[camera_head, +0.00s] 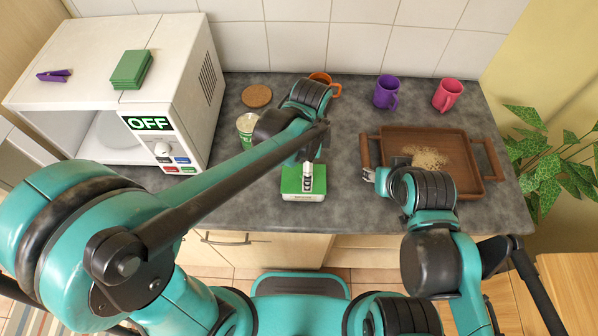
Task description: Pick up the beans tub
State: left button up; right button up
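A small white and green tub (246,124), which looks like the beans tub, stands upright on the counter right of the microwave. My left forearm passes close in front of it and hides part of it. A green-topped box with a white front (303,195) sits near the counter's front edge. My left gripper (307,180) is over this box, pointing down, to the right of and nearer than the tub. Whether it touches the box is unclear, and its fingers are too small to read. My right gripper (369,175) is left of the wooden tray, apart from the tub; its opening is unclear.
A white microwave (190,60) marked OFF stands at left, with green pads (131,69) and a purple clip (54,76) on top. A cork coaster (257,95), orange mug (324,80), purple mug (386,92) and pink mug (447,95) stand behind. The brown tray (467,150) holds crumbs.

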pick_arm(q)
jog(key=f+b, duration=0.1)
jog(key=f, duration=0.3)
jog(key=a+f+b, duration=0.1)
jog(key=f, duration=0.2)
jog(key=shift+s+f+b, duration=0.1)
jog(key=shift+s+b, duration=0.1)
jog(key=shift+b, duration=0.1)
jog(key=shift+s, duration=0.1)
jog(key=c, duration=1.3)
